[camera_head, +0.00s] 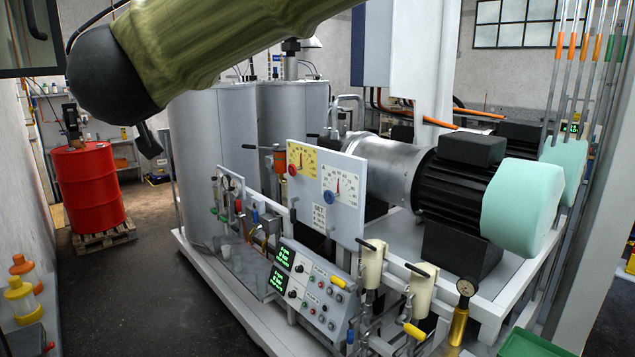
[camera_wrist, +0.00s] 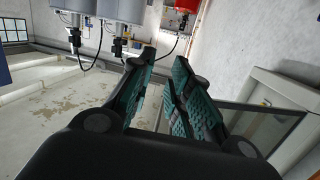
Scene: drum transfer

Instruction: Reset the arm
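My arm, in an olive-green sleeve (camera_head: 200,45), reaches across the top of the head view and ends in a dark rounded joint (camera_head: 100,75) at the upper left. A small black part of it hangs below, and my gripper's fingers cannot be made out there. In the wrist view my gripper (camera_wrist: 165,62) has its two teal-padded fingers apart, with an empty gap between them. A red drum (camera_head: 90,187) stands on a wooden pallet (camera_head: 105,238) at the left, well behind the arm in the head view. A red object (camera_wrist: 182,5) shows at the top of the wrist view.
Grey tanks (camera_head: 215,150) and a skid with a motor (camera_head: 470,185), gauge panel (camera_head: 327,190) and valves fill the middle and right. Yellow and orange containers (camera_head: 20,298) stand at lower left. A dark cabinet (camera_head: 28,35) is at upper left. Floor (camera_head: 150,300) between is clear.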

